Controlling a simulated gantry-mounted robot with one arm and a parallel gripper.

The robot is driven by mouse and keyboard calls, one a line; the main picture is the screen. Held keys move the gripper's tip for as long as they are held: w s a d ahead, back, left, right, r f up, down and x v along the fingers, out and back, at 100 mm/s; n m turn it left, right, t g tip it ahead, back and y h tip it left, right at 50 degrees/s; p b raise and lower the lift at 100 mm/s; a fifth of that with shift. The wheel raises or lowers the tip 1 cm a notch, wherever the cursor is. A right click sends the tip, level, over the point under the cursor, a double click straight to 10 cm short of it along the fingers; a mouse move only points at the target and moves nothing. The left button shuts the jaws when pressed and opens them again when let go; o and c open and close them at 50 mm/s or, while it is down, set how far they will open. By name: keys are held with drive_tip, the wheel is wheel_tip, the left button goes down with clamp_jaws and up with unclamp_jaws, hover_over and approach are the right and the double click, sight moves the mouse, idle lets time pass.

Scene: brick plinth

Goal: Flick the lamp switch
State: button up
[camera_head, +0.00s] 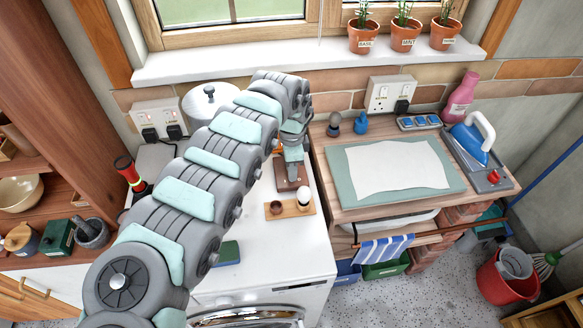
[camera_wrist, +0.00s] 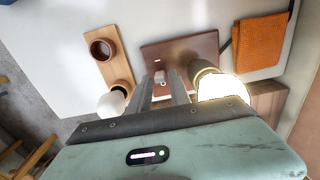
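The lamp has a flat dark-brown base (camera_wrist: 190,52), also partly visible in the head view (camera_head: 290,184). A small pale switch (camera_wrist: 160,77) sits on the base. A bright, glowing bulb (camera_wrist: 222,87) in a brass-coloured holder is at its right in the wrist view. My gripper (camera_wrist: 162,88) points down over the base, its fingers slightly apart and nothing held between them. The switch shows in the gap between the fingertips; I cannot tell if they touch it. In the head view my gripper (camera_head: 293,160) is above the base, and the bulb is hidden.
A wooden board (camera_head: 276,210) with a small brown cup and a white egg-like ball (camera_head: 304,194) lies close by on the white worktop. An orange cloth (camera_wrist: 260,42) lies right of the lamp in the wrist view. A green sponge (camera_head: 228,253) lies nearer the front.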

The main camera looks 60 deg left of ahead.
drive_tip(key=shift+c, duration=0.4)
clamp_jaws()
drive_tip(key=shift+w+d+f+g+b, duration=0.1)
drive_tip(key=shift+w+f+g+b, duration=0.15)
drive_tip(key=shift+b, duration=0.55)
drive_tip(key=b, duration=0.1)
drive_tip(key=g+b, duration=0.1)
drive_tip(key=shift+w+d+f+y+b, duration=0.1)
drive_tip(key=shift+w+y+b, duration=0.2)
drive_tip(key=shift+w+b, duration=0.1)
drive_tip(key=shift+g+b, duration=0.55)
drive_tip(key=shift+b, duration=0.35)
drive_tip(key=shift+r, duration=0.3)
